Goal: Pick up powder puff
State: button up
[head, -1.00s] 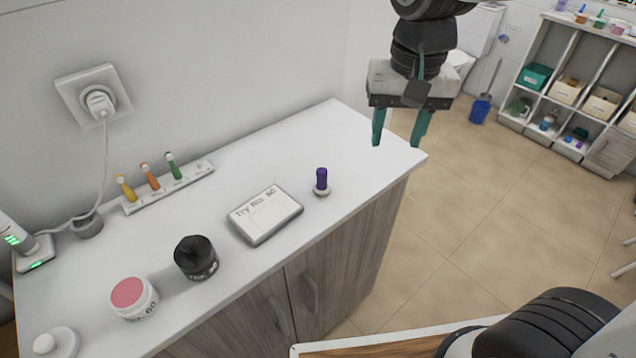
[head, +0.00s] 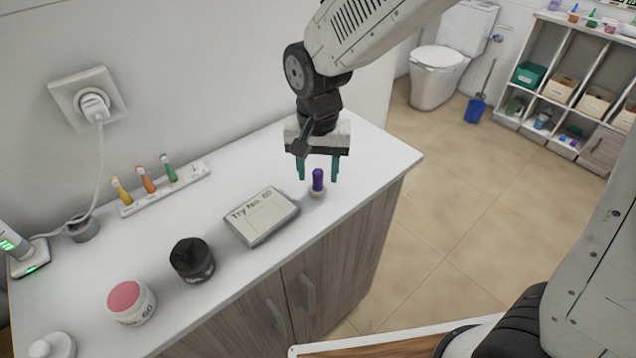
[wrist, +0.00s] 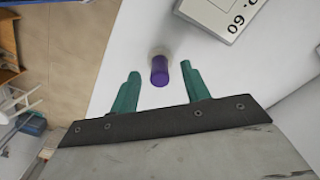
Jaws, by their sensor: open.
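The powder puff, with an upright purple handle (head: 318,180) on a pale round base, stands on the white counter (head: 375,160) near its right end. In the wrist view the purple handle (wrist: 159,72) shows between the teal fingertips, clear of both. My gripper (head: 318,178) is open and points down. Its two fingers are on either side of the handle. I cannot tell exactly how high the tips are above the counter. The pale base is partly hidden behind the handle in the wrist view (wrist: 160,52).
A white box (head: 262,217) lies left of the puff. A black jar (head: 192,260), a pink-topped jar (head: 131,302) and a white lidded item (head: 52,345) stand further left. The counter's right end is clear.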

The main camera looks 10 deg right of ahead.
jog(key=shift+f, duration=0.35)
grip_shut()
jog(key=shift+r, duration=0.1)
